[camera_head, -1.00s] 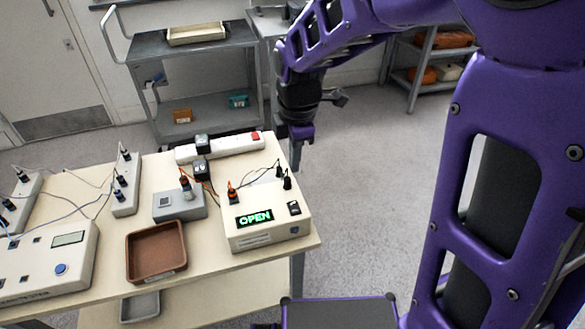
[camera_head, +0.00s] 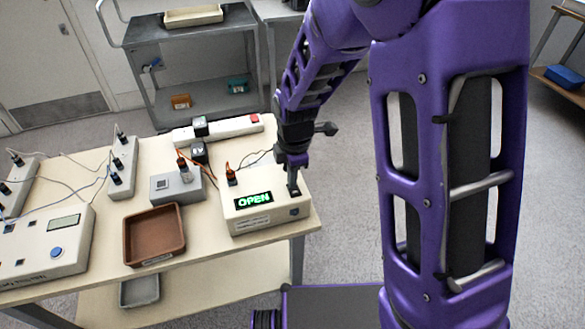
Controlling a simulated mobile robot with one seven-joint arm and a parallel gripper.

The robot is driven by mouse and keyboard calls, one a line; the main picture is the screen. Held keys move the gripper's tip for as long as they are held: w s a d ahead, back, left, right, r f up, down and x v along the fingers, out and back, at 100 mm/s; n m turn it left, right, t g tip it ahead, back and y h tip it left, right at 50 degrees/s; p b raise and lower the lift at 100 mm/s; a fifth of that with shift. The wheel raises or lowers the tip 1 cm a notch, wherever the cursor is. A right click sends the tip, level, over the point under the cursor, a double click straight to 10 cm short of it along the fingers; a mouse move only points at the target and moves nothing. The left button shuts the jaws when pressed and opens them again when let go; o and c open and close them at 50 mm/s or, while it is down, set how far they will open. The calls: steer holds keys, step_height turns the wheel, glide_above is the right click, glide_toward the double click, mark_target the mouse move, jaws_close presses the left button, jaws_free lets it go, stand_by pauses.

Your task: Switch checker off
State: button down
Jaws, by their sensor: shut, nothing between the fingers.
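The checker, a white box (camera_head: 262,221) with a lit green display reading "OPEN" (camera_head: 253,200), sits at the right front of the table. A dark rocker switch (camera_head: 294,190) is on its top face at the right, partly covered by my gripper. My gripper (camera_head: 292,182) points down over that switch, with its fingers shut and nothing held. The fingertips are at or just above the switch; I cannot tell whether they touch. An orange-and-black plug (camera_head: 231,176) stands at the checker's back left; the other plugs behind my gripper are hidden.
A brown tray (camera_head: 180,247) and a grey box with a plug (camera_head: 163,187) lie left of the checker. A power strip with a red switch (camera_head: 232,127) lies behind. A white meter box (camera_head: 40,262) is at far left. Thin cables cross the table.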

steer(key=shift+f+p, duration=0.2)
steer(key=shift+p, duration=0.1)
steer(key=shift+w+f+g+p, duration=0.15)
steer(key=shift+f+g+p, duration=0.15)
steer(key=shift+g+p, duration=0.25)
steer(key=shift+f, duration=0.3)
steer(key=shift+f+b, duration=0.2)
steer(key=shift+b, duration=0.15)
stand_by(0.8)
steer(key=shift+s+d, duration=0.25)
steer(key=shift+s, duration=0.45)
steer(key=shift+r, duration=0.1)
steer(key=shift+a+r+p, duration=0.1)
steer(key=shift+r+p, duration=0.3)
steer(key=shift+p, duration=0.1)
step_height(320, 180, up, 14)
steer(key=p, duration=0.4)
steer(key=shift+w+r, duration=0.25)
steer(key=shift+w, duration=0.2)
